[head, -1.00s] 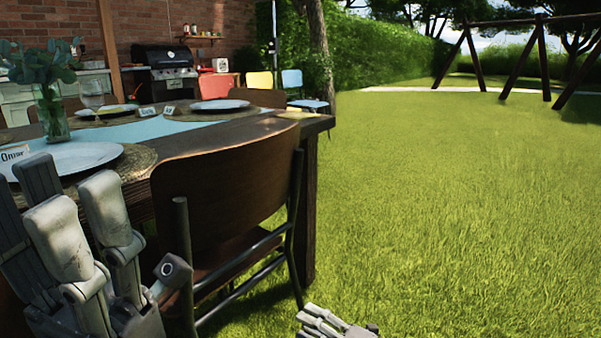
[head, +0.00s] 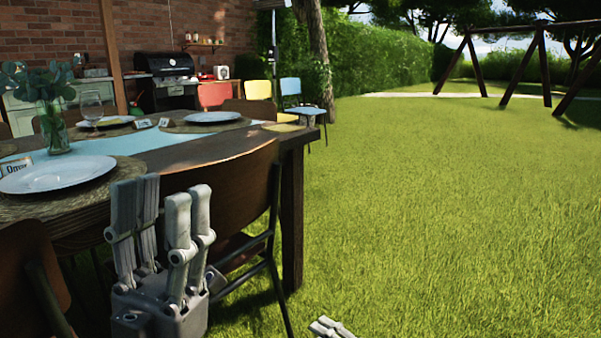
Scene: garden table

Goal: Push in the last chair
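A chair (head: 236,185) with a dark brown curved wooden back and dark metal legs stands at the near side of the wooden table (head: 292,205), close to its right corner. Its back rises beside the table edge; its seat is mostly hidden. My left gripper (head: 163,208) is in front of the chair's left part, fingers pointing up, apart and empty. I cannot tell whether it touches the chair. Only a tip of my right gripper (head: 330,327) shows at the bottom edge, over the grass. Its state is unclear.
Another brown chair (head: 28,280) stands at the lower left. The table holds plates (head: 58,174), a vase of leaves (head: 52,115) and a glass (head: 92,106). Yellow (head: 258,90) and blue (head: 291,87) chairs stand beyond. Open grass (head: 440,220) lies to the right.

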